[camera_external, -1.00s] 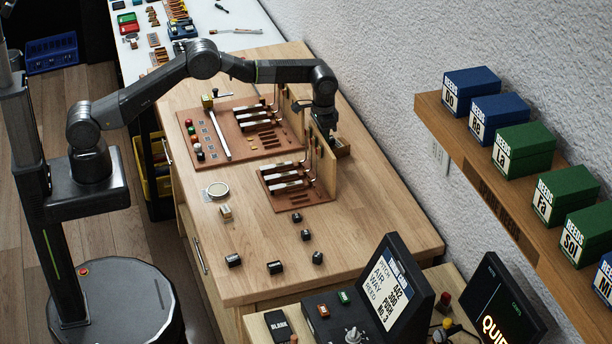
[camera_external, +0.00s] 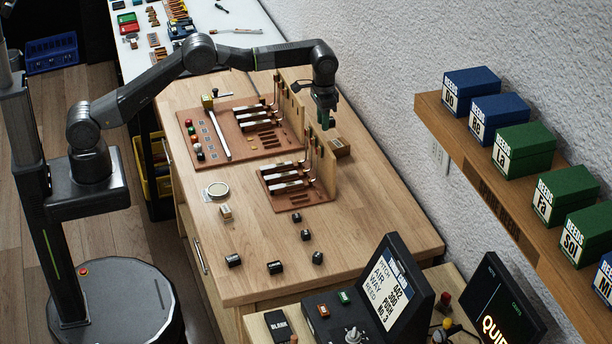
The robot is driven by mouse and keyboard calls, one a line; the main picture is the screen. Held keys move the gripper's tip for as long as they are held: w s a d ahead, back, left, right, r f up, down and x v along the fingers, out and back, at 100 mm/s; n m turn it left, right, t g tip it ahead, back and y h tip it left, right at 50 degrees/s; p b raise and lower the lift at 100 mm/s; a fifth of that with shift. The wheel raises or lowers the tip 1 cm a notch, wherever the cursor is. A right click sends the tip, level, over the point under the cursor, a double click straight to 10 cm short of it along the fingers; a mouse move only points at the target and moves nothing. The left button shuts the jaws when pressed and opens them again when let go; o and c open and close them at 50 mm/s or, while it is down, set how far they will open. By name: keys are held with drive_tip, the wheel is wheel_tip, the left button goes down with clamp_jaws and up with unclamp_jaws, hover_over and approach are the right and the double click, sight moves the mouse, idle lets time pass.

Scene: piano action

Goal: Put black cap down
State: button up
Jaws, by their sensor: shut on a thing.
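My gripper (camera_external: 325,119) points down above the back right of the wooden table, by the upright wooden boards of the piano action models. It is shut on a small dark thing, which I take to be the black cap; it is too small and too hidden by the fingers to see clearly. Several small black blocks lie apart on the table's front half, among them one at the left (camera_external: 233,260), one at the front (camera_external: 275,267) and one at the right (camera_external: 317,257). A small wooden box (camera_external: 340,147) sits just below and right of my gripper.
Two brown boards with key mechanisms stand on the table, a nearer one (camera_external: 298,203) and a farther one (camera_external: 217,151). Wall and shelf (camera_external: 500,190) bound the right. The table's front right (camera_external: 370,235) is clear.

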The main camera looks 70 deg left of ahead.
drive_tip(key=shift+f+p, duration=0.5)
drive_tip(key=shift+f, duration=2.95)
drive_tip(key=shift+f, duration=0.2)
drive_tip(key=o, duration=1)
drive_tip(key=shift+o, duration=0.2)
drive_tip(key=shift+r, duration=0.15)
wheel_tip(320, 180, up, 12)
drive_tip(key=shift+r+b, duration=0.1)
drive_tip(key=shift+b, duration=0.55)
